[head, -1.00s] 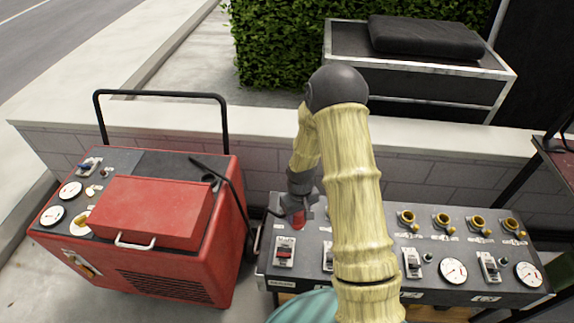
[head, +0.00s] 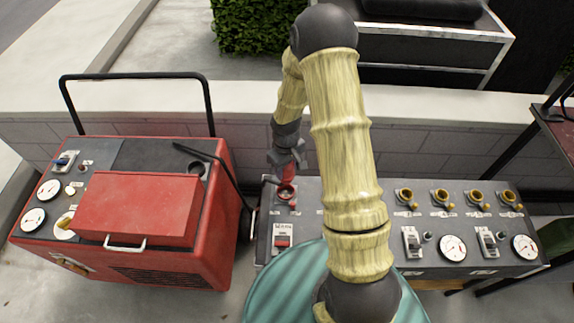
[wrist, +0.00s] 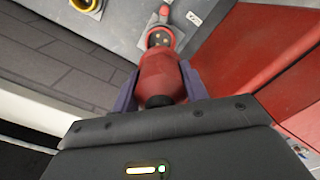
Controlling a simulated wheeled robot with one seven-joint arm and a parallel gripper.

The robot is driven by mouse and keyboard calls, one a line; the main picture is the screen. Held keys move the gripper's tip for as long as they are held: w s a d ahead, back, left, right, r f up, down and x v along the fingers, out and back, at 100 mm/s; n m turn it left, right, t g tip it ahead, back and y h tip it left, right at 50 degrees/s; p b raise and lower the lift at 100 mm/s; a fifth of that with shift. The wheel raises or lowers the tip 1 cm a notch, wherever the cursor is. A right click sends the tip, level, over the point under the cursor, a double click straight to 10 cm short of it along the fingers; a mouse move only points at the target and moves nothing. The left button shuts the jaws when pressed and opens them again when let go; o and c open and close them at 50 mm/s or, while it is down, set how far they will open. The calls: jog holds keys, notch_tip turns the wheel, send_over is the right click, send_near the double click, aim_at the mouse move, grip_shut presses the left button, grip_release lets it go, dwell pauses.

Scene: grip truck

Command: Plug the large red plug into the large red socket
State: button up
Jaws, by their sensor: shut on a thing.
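My gripper (head: 287,160) is shut on the large red plug (wrist: 160,77), with a finger on each side of it in the wrist view. In the head view the plug (head: 288,174) hangs below the fingers, just behind and above the large red socket (head: 286,192) at the left end of the grey panel. In the wrist view the socket (wrist: 160,38) shows its dark, open face just beyond the plug's front end. The plug's tip overlaps the socket's near edge in this view; I cannot tell whether they touch. The socket's face is still visible.
The grey panel (head: 345,262) also bears several yellow sockets (head: 405,196), switches and gauges on its right. A red machine (head: 140,215) with a black handle stands close on the left. A low block wall (head: 420,145) runs behind the panel.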

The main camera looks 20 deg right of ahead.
aim_at(286, 176)
jog(key=shift+a+f, duration=0.15)
jog(key=shift+f, duration=0.15)
jog(key=shift+f+b, duration=2.05)
jog(key=shift+f, duration=0.2)
jog(key=shift+f+b, duration=1.35)
jog(key=shift+f, duration=1.05)
dwell(0.8)
jog(key=o, duration=1.6)
jog(key=shift+c, duration=0.2)
jog(key=shift+r, duration=0.1)
jog(key=shift+r+p, duration=2.05)
jog(key=shift+r, duration=0.4)
